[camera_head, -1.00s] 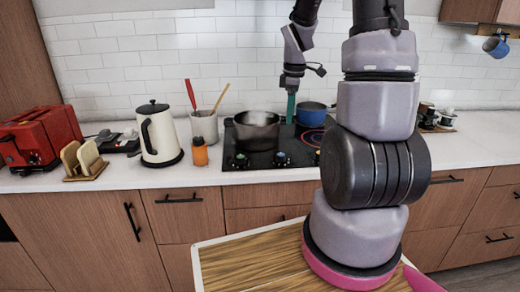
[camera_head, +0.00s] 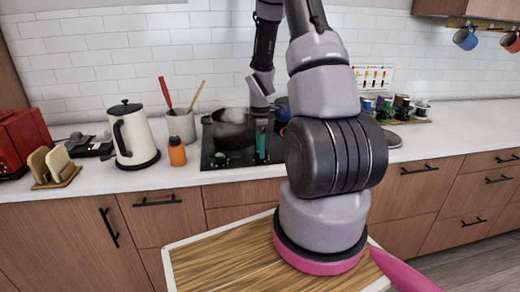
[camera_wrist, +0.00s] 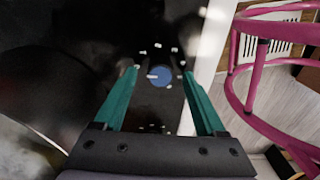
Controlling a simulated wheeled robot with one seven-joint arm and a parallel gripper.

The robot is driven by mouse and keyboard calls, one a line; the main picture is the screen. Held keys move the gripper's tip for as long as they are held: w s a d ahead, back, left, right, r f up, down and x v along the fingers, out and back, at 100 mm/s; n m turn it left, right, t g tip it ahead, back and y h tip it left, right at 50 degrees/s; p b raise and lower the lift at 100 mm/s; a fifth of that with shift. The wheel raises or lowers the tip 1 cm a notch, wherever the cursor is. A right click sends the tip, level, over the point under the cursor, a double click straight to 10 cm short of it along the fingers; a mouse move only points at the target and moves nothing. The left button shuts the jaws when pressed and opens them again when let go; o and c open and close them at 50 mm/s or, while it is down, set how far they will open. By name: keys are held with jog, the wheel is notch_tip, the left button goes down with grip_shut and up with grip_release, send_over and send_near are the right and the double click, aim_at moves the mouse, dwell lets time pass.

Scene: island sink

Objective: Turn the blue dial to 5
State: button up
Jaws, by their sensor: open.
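The round blue dial (camera_wrist: 161,76) lies on the black cooktop in the wrist view, ringed by small white marks. A light mark shows on its left side; the numbers are too blurred to read. My gripper (camera_wrist: 160,70) is open, with its teal fingers to the left and right of the dial. I cannot tell whether they touch it. In the head view my gripper (camera_head: 261,143) points down over the front of the cooktop (camera_head: 210,152); the blue dial is not distinguishable there.
A dark pot (camera_head: 232,129) stands on the cooktop just left of my gripper; a blue pot (camera_head: 283,108) is partly hidden behind my arm. An orange bottle (camera_head: 177,152) and white kettle (camera_head: 131,137) stand further left. The counter's front edge is close.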

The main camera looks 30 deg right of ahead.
jog(key=shift+f, duration=0.4)
grip_shut()
